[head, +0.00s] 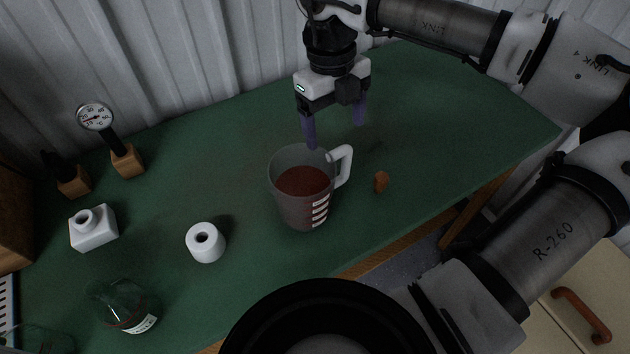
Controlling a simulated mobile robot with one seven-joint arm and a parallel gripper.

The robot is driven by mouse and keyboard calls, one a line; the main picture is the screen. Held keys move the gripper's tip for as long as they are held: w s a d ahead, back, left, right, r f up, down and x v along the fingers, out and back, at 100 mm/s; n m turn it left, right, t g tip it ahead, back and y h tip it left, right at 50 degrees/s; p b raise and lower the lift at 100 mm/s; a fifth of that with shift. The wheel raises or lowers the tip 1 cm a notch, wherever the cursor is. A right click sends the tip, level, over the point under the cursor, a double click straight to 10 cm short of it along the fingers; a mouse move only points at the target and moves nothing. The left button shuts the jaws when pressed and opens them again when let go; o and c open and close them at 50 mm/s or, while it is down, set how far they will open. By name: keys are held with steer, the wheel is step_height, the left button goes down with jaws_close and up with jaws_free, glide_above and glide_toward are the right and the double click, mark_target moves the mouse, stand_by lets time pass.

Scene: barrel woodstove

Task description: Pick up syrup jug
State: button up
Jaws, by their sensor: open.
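The syrup jug (296,199) is a translucent grey measuring jug with dark red liquid inside. It stands upright on the green table, near the middle of the head view, with its white handle (343,165) towards the right. My gripper (335,136) points down above and behind the jug, with its two purple fingers spread apart and nothing between them. The left fingertip overlaps the jug's back rim in the picture; I cannot tell whether it touches. The right finger is beyond the handle.
A small brown object (381,181) lies right of the jug. A white round pot (205,243), a white square bottle (93,228), a glass jar (124,306) and a dial thermometer on a wooden block (126,160) stand to the left. A corrugated wall (190,60) bounds the back.

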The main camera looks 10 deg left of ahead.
mark_target(339, 148)
steer(key=shift+s+d+f+p, duration=0.15)
steer(key=shift+f+p, duration=0.15)
steer(key=shift+f, duration=0.75)
steer(key=shift+s+d+f+p, duration=0.15)
steer(key=shift+f+p, duration=0.2)
steer(key=shift+f, duration=0.65)
steer(key=shift+s+d+f+p, duration=0.15)
steer(key=shift+f+p, duration=0.15)
steer(key=shift+f, duration=0.75)
steer(key=shift+w, duration=0.1)
steer(key=shift+c, duration=0.2)
jaws_close()
